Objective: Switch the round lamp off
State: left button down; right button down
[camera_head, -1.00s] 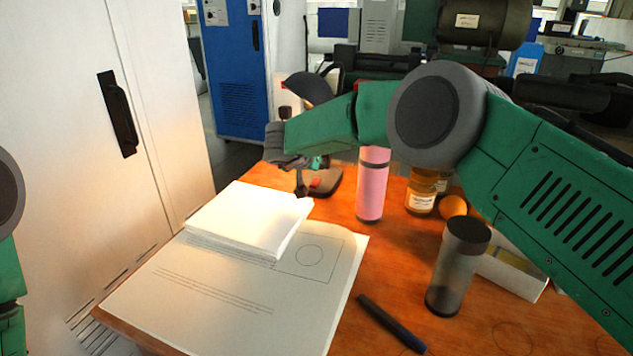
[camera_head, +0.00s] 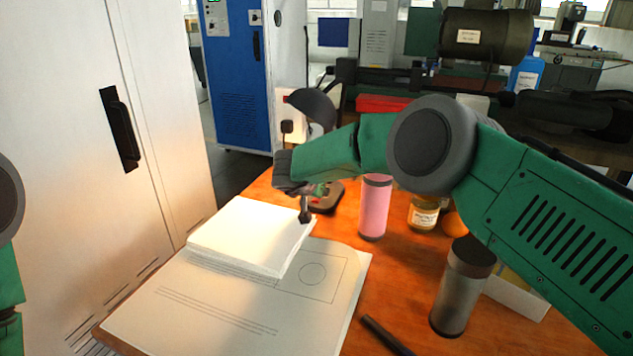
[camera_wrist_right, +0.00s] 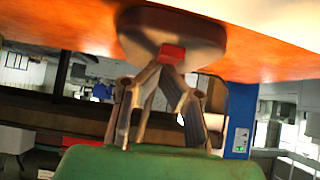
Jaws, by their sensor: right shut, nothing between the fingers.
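The round lamp has a dark domed shade (camera_head: 313,106) and a dark rounded base (camera_head: 328,198) at the back of the wooden table. A red switch sits on the base; it shows in the right wrist view (camera_wrist_right: 173,53). My right gripper (camera_head: 306,214) points down beside the base in the head view and partly hides it. It is shut and empty. In the wrist view its fingertips (camera_wrist_right: 167,66) meet right at the red switch; I cannot tell whether they touch it. The bulb is hidden. My left gripper is out of view.
A stack of white paper (camera_head: 250,235) lies brightly lit on a large printed sheet (camera_head: 220,310), close to the gripper. A pink bottle (camera_head: 374,210), an amber jar (camera_head: 423,213) and a grey tumbler (camera_head: 462,290) stand to the right. A dark marker (camera_head: 385,335) lies in front.

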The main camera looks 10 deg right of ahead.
jog(key=shift+w+f+b, duration=0.2)
jog(key=shift+f+b, duration=0.1)
jog(key=shift+f, duration=0.1)
jog(key=shift+s+f, duration=0.1)
jog(key=shift+f, duration=0.05)
jog(key=shift+s+d, duration=0.1)
jog(key=shift+s, duration=0.1)
jog(key=shift+w+d+r+b, duration=0.2)
jog(key=shift+w+d+b, duration=0.15)
jog(key=shift+w, duration=0.2)
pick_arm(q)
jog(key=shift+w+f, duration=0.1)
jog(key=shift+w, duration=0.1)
pick_arm(e)
jog(key=shift+w+d, duration=0.1)
jog(key=shift+w, duration=0.1)
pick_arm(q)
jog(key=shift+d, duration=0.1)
pick_arm(e)
jog(key=shift+r, duration=0.1)
